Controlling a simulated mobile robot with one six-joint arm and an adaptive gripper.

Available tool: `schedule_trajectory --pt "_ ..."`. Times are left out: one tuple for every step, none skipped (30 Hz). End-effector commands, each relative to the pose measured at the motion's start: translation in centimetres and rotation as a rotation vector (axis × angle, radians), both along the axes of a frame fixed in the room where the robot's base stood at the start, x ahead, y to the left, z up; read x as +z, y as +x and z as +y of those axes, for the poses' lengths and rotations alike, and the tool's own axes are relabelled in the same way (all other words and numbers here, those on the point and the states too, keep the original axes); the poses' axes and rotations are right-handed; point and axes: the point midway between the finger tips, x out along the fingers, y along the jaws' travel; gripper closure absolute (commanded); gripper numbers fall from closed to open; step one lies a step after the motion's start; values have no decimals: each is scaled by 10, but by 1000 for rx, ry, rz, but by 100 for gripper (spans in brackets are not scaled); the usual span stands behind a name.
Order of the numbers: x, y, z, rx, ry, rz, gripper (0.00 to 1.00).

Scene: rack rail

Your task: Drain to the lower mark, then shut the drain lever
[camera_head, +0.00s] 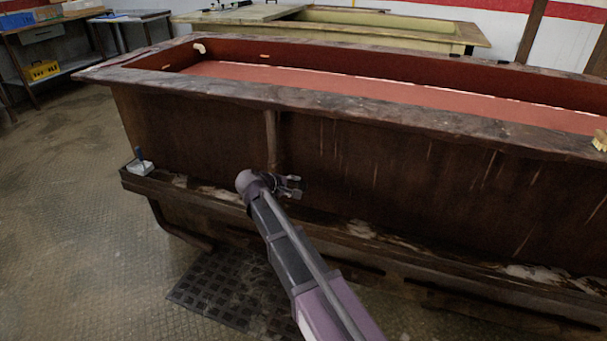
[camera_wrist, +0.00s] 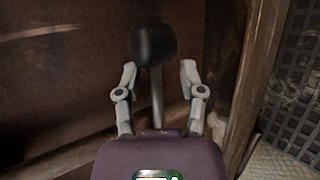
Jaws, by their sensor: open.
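The long brown tank (camera_head: 400,110) holds reddish liquid (camera_head: 330,85) below its rim. Small pale pieces (camera_head: 265,56) show on its inner far wall; I cannot tell which is the lower mark. My gripper (camera_head: 288,186) is in front of the tank's near side, fingers apart. In the wrist view a lever with a black knob (camera_wrist: 153,45) and grey stem (camera_wrist: 156,95) stands between the fingers of my gripper (camera_wrist: 158,82). There is a gap on both sides of the stem. The stem's lower end is hidden behind the gripper body. The lever does not show clearly in the head view.
A ledge (camera_head: 330,232) runs along the tank's near side, with a pale block with a blue handle (camera_head: 141,165) at its left end. A brush (camera_head: 600,141) lies on the rim at right. A dark grate (camera_head: 225,290) is on the floor. Floor at left is clear.

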Motion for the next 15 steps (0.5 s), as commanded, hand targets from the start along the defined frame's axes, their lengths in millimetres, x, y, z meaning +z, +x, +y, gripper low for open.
schedule_trajectory --pt "0 0 0 0 -1 -1 49" --pt "0 0 0 0 -1 -1 49" --pt "1 0 1 1 0 -1 49" --pt "1 0 1 2 2 -1 49" --pt "2 0 3 4 4 -2 49" --pt "3 0 5 7 9 -4 49" --pt "4 0 7 10 15 -5 49" --pt "5 0 10 14 21 -7 49" --pt "7 0 15 20 32 -10 49" --pt "8 0 19 24 40 -12 49" --pt "10 -1 23 31 50 -14 49" --pt "12 -2 30 41 65 -16 49" --pt "12 -2 35 46 77 -19 49" --pt "14 -3 39 49 88 -21 49" --pt "15 -4 45 56 105 -24 49"
